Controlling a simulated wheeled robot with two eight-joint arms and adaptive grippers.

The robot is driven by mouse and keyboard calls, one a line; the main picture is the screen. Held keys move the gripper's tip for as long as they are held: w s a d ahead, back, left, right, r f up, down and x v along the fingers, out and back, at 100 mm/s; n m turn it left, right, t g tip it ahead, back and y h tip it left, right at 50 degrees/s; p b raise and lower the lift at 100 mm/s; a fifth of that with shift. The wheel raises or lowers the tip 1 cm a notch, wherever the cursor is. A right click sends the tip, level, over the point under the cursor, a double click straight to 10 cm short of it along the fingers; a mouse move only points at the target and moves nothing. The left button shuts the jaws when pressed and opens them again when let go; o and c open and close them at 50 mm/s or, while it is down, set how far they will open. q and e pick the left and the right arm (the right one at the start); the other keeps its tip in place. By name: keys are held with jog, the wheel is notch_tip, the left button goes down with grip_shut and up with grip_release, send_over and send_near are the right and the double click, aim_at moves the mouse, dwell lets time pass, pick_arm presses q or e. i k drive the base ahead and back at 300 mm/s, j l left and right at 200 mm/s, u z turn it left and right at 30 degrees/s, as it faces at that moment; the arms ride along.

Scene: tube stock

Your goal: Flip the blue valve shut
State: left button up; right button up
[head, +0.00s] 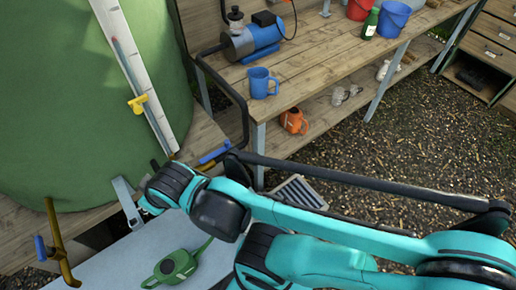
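A blue lever handle (214,153) shows in the head view at the foot of the green tank, beside the black hose. A second blue handle (40,248) sits on a brass tap (60,245) at the lower left. I cannot tell from this view which one is the task's valve. My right arm comes in from the right, and its gripper (150,190) is in front of the tank's base, left of and below the first blue lever. Its fingers are small and partly hidden by the wrist, so its opening is unclear. My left gripper is out of view.
The green tank (70,100) carries a level gauge with a yellow valve (137,103). A wooden bench (325,60) holds a blue pump (250,40), a blue mug (262,83) and buckets. A green watering can (175,266) lies on a grey surface below my arm.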

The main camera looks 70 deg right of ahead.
aim_at(227, 146)
jog(key=z, duration=1.75)
jog(key=i+j+u, duration=0.15)
jog(key=j, duration=0.3)
jog(key=k, duration=0.05)
